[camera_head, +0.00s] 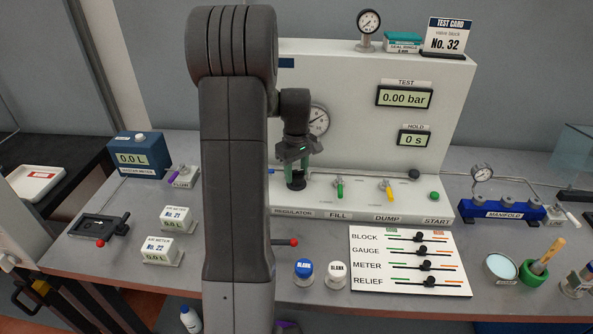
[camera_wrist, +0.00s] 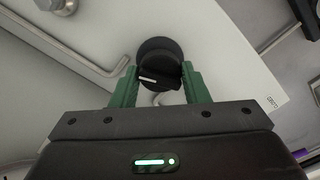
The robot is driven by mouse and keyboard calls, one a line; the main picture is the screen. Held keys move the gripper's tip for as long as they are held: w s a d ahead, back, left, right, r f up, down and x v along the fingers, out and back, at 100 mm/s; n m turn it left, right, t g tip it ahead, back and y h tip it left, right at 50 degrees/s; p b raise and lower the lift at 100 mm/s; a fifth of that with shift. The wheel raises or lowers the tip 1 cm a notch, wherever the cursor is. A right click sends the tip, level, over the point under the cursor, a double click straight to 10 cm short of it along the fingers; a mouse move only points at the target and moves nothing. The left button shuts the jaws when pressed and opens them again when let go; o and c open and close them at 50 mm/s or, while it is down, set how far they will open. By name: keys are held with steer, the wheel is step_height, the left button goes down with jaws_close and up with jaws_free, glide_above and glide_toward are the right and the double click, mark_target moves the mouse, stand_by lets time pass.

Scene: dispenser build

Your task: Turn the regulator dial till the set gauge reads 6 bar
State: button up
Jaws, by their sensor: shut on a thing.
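The regulator dial (camera_wrist: 160,68) is a black round knob with a raised grip bar and a white pointer mark, seen in the wrist view. My gripper (camera_wrist: 159,86) has its green fingers on both sides of the grip bar and is shut on it. In the head view my gripper (camera_head: 296,172) points down onto the dial (camera_head: 296,182) above the REGULATOR label. The set gauge (camera_head: 319,120) is a round white dial on the panel behind, partly hidden by my arm; its reading is too small to tell.
The test panel (camera_head: 350,75) shows a TEST display (camera_head: 404,97) at 0.00 bar and a HOLD display (camera_head: 414,138) at 0 s. A green FILL lever (camera_head: 340,188), a yellow DUMP lever (camera_head: 387,188) and a green START button (camera_head: 435,196) stand to the right of the dial.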

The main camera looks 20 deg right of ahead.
steer(key=shift+w+r, duration=0.1)
steer(key=shift+r, duration=0.05)
steer(key=o, duration=1)
step_height(320, 180, up, 14)
steer(key=shift+f+b, duration=0.15)
steer(key=shift+b, duration=0.45)
step_height(320, 180, down, 14)
steer(key=shift+p, duration=0.6)
